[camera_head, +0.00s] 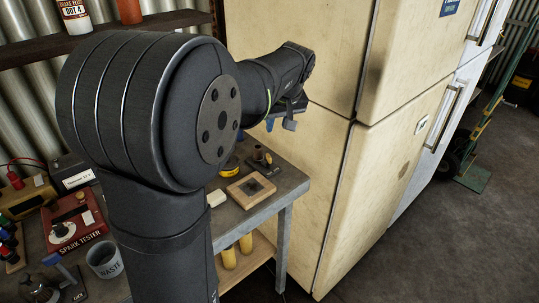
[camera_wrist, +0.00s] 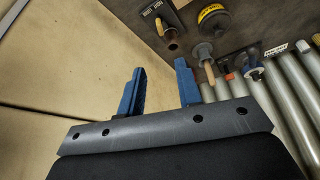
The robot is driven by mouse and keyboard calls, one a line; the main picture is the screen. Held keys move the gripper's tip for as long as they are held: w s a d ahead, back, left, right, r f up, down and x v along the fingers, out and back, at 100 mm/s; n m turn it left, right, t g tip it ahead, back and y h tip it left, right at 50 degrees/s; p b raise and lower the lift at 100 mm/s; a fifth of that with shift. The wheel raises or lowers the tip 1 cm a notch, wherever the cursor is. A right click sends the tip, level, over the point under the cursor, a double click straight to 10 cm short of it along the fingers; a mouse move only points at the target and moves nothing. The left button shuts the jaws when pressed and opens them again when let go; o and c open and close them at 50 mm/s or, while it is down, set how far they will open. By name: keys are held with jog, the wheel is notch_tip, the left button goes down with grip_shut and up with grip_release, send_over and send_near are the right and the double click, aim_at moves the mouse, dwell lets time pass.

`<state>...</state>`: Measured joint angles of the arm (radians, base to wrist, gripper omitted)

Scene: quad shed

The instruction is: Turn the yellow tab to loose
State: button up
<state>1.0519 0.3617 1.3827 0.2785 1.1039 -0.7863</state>
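A small dark plate with a pale two-word label (camera_wrist: 152,8) is at the top of the wrist view; the words are too small to read surely. A yellowish tab (camera_wrist: 160,27) stands on it, apparently the task's tab. Its turned position is unclear. My gripper (camera_wrist: 160,88) has two blue fingers, spread apart with nothing between them. The tab is beyond the fingertips, apart from them. In the head view my gripper (camera_head: 286,113) is above the back of the bench, beside the cream fridge, partly hidden by my arm.
The bench (camera_head: 290,178) holds a wooden block with a dark square (camera_head: 250,190), a yellow round item (camera_head: 231,166), a red spark tester (camera_head: 75,222) and a waste cup (camera_head: 105,260). The cream fridge (camera_head: 335,190) closes off the bench's right side. Open floor lies at right.

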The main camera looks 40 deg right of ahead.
aim_at(269, 156)
jog(key=x, duration=1.7)
jog(key=shift+f, duration=0.15)
jog(key=shift+c, duration=0.2)
grip_shut()
